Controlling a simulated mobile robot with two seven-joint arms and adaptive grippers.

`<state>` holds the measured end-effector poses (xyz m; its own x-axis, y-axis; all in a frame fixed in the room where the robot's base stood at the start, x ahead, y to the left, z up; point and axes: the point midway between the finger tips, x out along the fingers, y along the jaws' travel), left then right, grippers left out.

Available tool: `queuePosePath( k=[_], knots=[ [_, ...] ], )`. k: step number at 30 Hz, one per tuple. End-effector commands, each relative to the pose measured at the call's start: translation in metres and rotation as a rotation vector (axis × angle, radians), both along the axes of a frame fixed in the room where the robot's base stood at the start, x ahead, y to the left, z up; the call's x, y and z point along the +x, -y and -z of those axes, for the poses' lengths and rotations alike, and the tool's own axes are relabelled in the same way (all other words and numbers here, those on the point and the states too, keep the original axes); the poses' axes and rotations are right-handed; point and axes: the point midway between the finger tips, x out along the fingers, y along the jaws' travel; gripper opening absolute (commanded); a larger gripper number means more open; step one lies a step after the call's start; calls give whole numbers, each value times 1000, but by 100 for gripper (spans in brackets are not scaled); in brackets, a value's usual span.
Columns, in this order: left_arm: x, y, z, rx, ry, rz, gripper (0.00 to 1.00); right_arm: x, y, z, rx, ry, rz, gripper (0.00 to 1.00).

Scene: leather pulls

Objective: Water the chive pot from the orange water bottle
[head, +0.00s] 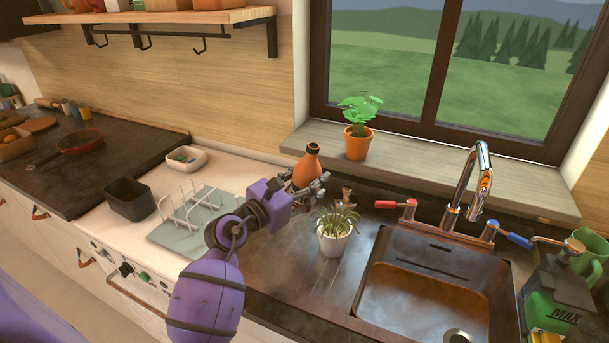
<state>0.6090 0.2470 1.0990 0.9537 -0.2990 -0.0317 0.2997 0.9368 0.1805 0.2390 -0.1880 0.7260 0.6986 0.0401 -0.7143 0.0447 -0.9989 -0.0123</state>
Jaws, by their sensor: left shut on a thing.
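The orange water bottle (306,168) is upright with a dark cap or neck at its top. My left gripper (305,186) is shut on the bottle, and its fingers hide the lower part. The bottle is behind and a little left of a white pot (333,243) with thin grassy green leaves (337,219), which looks like the chive pot. This pot stands on the dark counter left of the sink. I cannot tell whether the bottle's base touches the counter. My right gripper is not in view.
The sink (432,297) with a chrome faucet (472,190) and red and blue handles is to the right. An orange pot with a leafy plant (357,144) stands on the windowsill. A dish rack (190,215) and dark bin (131,199) stand left.

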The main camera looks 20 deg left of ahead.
Motion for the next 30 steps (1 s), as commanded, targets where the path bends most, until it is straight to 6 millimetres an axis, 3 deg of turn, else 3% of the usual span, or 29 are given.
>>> queuePosePath(
  k=[1, 7, 12, 17, 20, 30],
  knots=[
    [0, -1, 14, 36, -7, 0, 13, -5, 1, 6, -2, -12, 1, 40],
    [-1, -3, 45, 181, 3, 1, 13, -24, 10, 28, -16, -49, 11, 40],
    [1, -16, 53, 593, 54, 1, 13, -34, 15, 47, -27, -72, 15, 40],
    [3, -32, 63, 860, 86, 2, 13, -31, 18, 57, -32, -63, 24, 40],
    [3, -37, 41, 1081, 123, -2, 13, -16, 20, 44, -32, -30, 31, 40],
    [4, -39, 36, 1168, 131, -5, 13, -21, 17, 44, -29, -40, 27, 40]
  ],
)
